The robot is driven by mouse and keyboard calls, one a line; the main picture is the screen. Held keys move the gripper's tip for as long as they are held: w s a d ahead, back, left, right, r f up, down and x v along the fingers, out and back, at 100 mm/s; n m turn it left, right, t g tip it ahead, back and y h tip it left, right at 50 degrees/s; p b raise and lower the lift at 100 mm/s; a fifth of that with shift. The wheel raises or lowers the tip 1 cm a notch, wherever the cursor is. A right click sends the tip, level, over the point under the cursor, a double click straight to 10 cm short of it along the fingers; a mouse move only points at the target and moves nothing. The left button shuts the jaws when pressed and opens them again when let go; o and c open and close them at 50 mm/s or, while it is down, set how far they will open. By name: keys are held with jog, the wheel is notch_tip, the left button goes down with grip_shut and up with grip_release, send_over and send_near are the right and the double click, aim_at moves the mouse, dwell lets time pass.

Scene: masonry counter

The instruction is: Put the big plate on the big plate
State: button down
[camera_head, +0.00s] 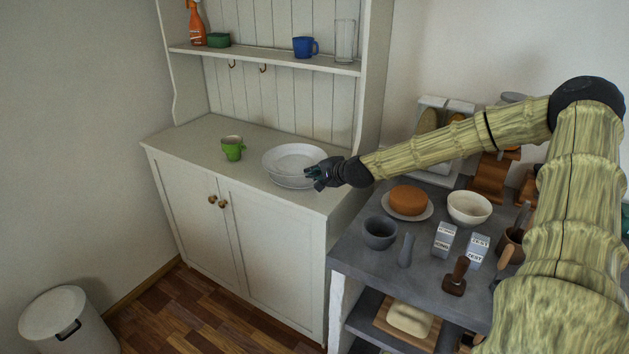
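Two big white plates show on the cabinet's counter, one above the other. The upper plate (292,157) covers most of the lower plate (289,184), of which only a strip of the front rim shows. I cannot tell whether the upper plate rests fully on the lower one or is slightly raised. My gripper (312,175) reaches in from the right, with its dark fingers at the right rim of the plates. The fingers are small and dark here, so whether they are closed on the rim is unclear.
A green mug (232,148) stands left of the plates. The shelf above holds a blue mug (304,47), a glass (345,41) and a spray bottle (196,24). The grey counter (352,244) at right is crowded with a cake, bowls and cartons.

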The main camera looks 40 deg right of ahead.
jog(key=shift+f, duration=1.55)
jog(key=shift+f, duration=0.4)
jog(key=c, duration=1.6)
grip_release()
jog(key=shift+c, duration=0.2)
